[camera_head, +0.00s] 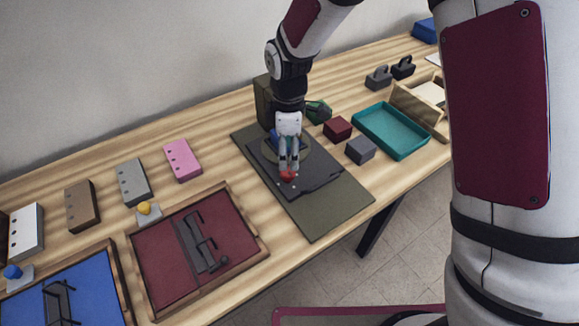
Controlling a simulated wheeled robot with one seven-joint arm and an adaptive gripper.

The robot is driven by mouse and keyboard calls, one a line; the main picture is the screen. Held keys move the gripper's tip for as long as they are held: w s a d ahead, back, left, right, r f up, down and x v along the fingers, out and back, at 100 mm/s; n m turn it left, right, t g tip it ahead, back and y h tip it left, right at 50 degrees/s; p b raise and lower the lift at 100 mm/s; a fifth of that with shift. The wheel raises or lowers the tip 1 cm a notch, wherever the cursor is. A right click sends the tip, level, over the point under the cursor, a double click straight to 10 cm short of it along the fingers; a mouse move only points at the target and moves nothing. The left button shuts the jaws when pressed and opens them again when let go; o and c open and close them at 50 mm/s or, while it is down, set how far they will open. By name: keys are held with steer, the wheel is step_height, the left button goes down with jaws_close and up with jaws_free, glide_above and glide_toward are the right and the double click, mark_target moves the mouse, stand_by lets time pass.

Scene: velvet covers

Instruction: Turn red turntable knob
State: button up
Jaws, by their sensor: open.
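The red knob (288,176) sits on the front part of a dark turntable (318,185). The turntable lies on an olive mat (340,207). My gripper (288,168) points down right above the knob, its fingers open at or just around the knob's top. I cannot tell whether the fingers touch it. My gripper and wrist hide part of the turntable's round platter (304,153) and something blue on it.
Dark red (337,128) and grey (360,149) blocks and a teal tray (391,131) stand to the right. A wooden tray with a maroon velvet bottom (165,260) lies to the left. An olive box (264,100) stands behind my wrist.

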mark_target(289, 171)
step_height(289, 171, down, 7)
steer(key=shift+f, duration=0.1)
steer(key=shift+c, duration=0.5)
steer(key=c, duration=1.1)
